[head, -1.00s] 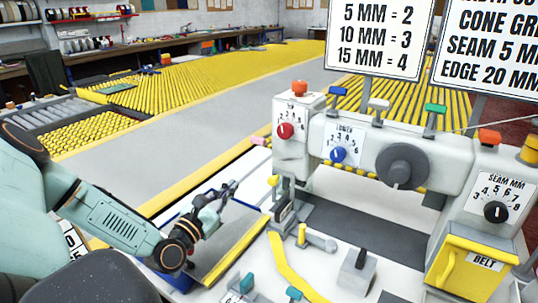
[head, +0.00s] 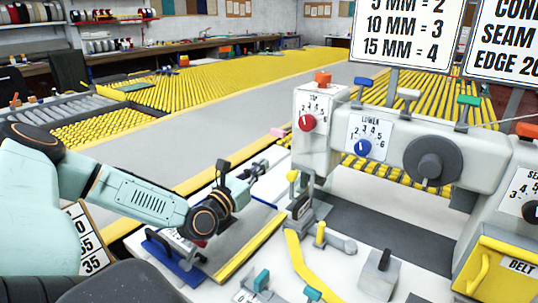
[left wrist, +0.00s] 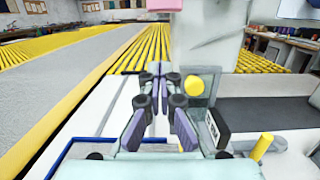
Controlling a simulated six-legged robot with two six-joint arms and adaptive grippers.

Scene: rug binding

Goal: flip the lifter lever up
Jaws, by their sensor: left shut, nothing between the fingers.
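A short lever with a yellow ball knob (head: 293,176) stands at the lower left of the white sewing machine head (head: 318,135); it looks like the lifter lever. The knob also shows in the left wrist view (left wrist: 194,86), just right of my fingers. My left gripper (head: 262,166) is shut and empty, a little left of the knob and apart from it in the head view. Its closed fingertips show in the left wrist view (left wrist: 159,72). Most of the lever's arm is hidden in the wrist view. My right gripper is not in view.
A blue-edged tray (head: 180,270) lies below my left gripper. A second yellow-topped post (head: 320,234) and a curved yellow strip (head: 300,262) are on the white table. Dials (head: 362,147) and coloured buttons sit on the machine. The grey walkway (head: 215,130) is clear.

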